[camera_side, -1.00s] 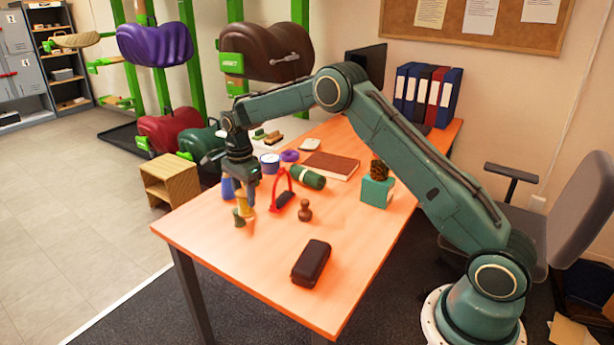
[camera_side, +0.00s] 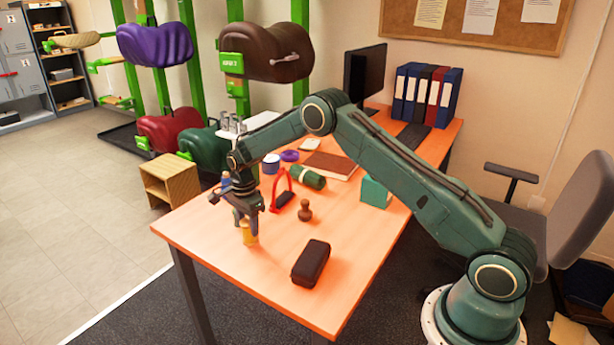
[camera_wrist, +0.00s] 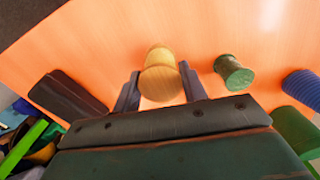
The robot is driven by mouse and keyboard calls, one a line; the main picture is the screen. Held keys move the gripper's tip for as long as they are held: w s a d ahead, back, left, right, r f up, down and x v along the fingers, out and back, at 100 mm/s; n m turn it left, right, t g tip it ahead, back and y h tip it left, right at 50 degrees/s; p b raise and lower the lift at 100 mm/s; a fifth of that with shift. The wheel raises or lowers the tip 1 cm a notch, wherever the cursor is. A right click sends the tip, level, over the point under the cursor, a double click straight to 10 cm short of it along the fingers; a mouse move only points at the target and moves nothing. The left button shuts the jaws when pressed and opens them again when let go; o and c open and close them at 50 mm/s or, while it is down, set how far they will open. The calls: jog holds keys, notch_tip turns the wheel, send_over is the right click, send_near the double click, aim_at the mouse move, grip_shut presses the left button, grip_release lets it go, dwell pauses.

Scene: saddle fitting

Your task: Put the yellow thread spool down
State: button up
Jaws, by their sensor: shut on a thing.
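The yellow thread spool (camera_side: 249,233) is upright near the left edge of the table in the side view. My gripper (camera_side: 246,219) points down over it and is shut on its upper part. In the wrist view the yellow spool (camera_wrist: 160,78) sits between the two fingers of my gripper (camera_wrist: 160,88). The spool's lower end is at or just above the tabletop; I cannot tell whether it touches. A green spool (camera_wrist: 234,72) stands to its right in the wrist view, apart from it.
A blue spool (camera_wrist: 302,87) is further right in the wrist view. A dark brown case (camera_side: 311,263) lies in front on the table. A brown stamp (camera_side: 305,210), a red-handled tool (camera_side: 284,196) and a green roll (camera_side: 308,177) lie behind. The front left tabletop is clear.

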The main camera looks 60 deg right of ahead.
aim_at(248, 222)
jog(key=shift+f, duration=0.95)
jog(key=shift+f, duration=0.1)
jog(key=o, duration=1)
jog(key=shift+c, duration=0.2)
notch_tip(248, 222, up, 12)
